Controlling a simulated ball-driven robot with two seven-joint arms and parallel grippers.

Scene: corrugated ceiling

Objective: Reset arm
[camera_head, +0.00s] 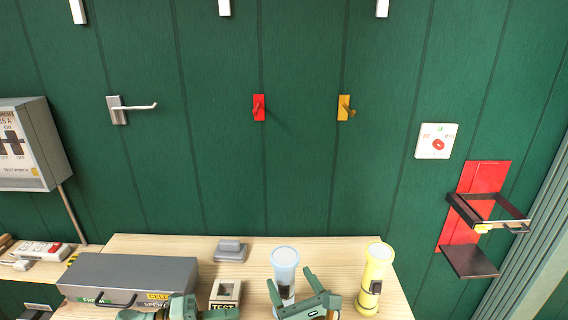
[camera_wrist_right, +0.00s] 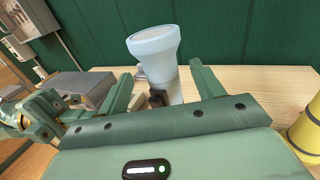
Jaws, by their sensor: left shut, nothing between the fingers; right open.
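My right gripper (camera_head: 292,286) is open at the bottom of the head view, its two green fingers spread in front of a pale blue flashlight (camera_head: 285,262). In the right wrist view the flashlight (camera_wrist_right: 156,55) stands upright, seen between the open fingers (camera_wrist_right: 163,88); I cannot tell whether it is between them or just beyond. My left gripper (camera_head: 190,310) is shut and empty at the bottom edge, in front of the grey case; part of that arm also shows in the right wrist view (camera_wrist_right: 40,115).
A wooden bench (camera_head: 330,250) carries a grey case (camera_head: 130,272), a small tester box (camera_head: 225,293), a grey block (camera_head: 230,250) and a yellow flashlight (camera_head: 374,280).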

